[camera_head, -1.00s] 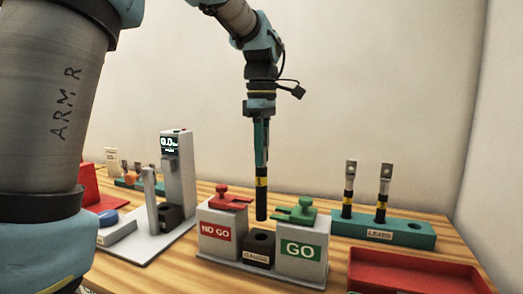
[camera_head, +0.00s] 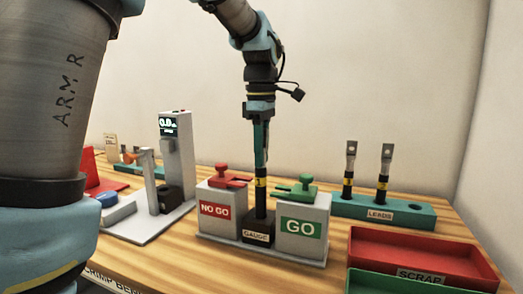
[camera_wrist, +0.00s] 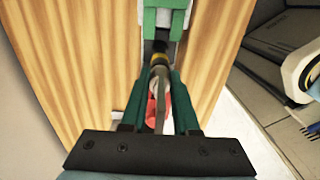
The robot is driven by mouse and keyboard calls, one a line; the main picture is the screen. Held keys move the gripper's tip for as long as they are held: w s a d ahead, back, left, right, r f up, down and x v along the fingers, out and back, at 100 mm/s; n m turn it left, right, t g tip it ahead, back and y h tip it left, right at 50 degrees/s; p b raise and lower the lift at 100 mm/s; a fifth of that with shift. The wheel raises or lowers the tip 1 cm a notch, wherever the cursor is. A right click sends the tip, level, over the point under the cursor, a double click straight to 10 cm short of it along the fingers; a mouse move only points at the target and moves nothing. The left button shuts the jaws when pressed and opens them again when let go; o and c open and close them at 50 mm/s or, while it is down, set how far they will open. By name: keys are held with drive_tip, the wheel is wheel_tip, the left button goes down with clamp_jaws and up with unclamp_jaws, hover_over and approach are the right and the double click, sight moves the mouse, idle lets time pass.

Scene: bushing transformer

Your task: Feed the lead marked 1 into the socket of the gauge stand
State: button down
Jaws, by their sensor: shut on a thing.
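My gripper (camera_head: 261,158) is shut on a lead (camera_head: 261,200), a black rod with a yellow band. The lead hangs upright, its lower end at the dark socket block labelled GAUGE (camera_head: 257,228). The tip is hidden in or behind the top of the block; I cannot tell how deep it sits. The block stands between the grey NO GO box (camera_head: 222,210) and the grey GO box (camera_head: 300,226) of the gauge stand. In the wrist view the lead's grey lug and yellow band (camera_wrist: 159,58) show between my fingers (camera_wrist: 160,95). The number on the band is too small to read.
A green rack (camera_head: 408,214) labelled LEADS holds two upright leads (camera_head: 383,172) at the right. A red SCRAP tray (camera_head: 420,260) lies in front of it. A tester with a display (camera_head: 176,155) stands left of the gauge. Red and green clamps top the boxes close to the lead.

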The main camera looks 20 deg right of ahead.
drive_tip(key=shift+f+b, duration=0.75)
drive_tip(key=shift+f, duration=0.85)
drive_tip(key=c, duration=0.6)
unclamp_jaws()
drive_tip(key=shift+f, duration=0.1)
wheel_tip(320, 180, up, 11)
drive_tip(key=shift+f+b, duration=0.1)
drive_tip(key=shift+b, duration=0.2)
